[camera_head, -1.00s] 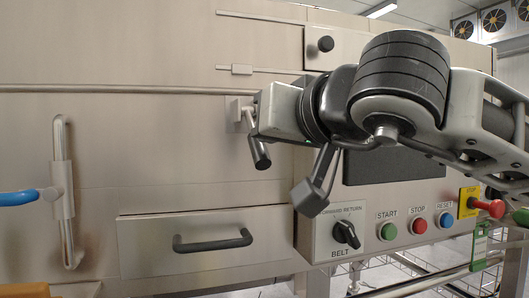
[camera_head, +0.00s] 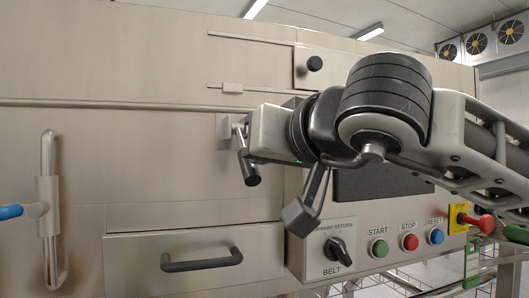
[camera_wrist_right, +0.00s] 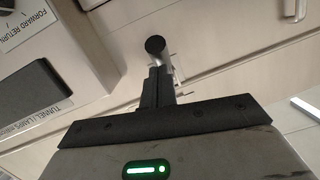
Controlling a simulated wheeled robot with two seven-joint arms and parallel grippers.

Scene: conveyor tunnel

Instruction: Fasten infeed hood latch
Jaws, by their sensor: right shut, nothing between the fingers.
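The hood latch is a short metal lever with a black knob (camera_head: 252,180), hanging down from a small bracket (camera_head: 224,130) on the steel panel. The knob also shows end-on in the right wrist view (camera_wrist_right: 155,45), just beyond my fingertips. My right gripper (camera_wrist_right: 157,84) is shut with nothing between its fingers, close beside the lever's upper end. I cannot tell whether the fingers touch the lever. In the head view its grey body covers the area just right of the lever, and the fingers are mostly hidden. My left gripper is not in view.
A drawer with a black handle (camera_head: 202,260) is below. A vertical bar handle (camera_head: 48,210) with a blue-ended lever (camera_head: 10,212) is at the left.

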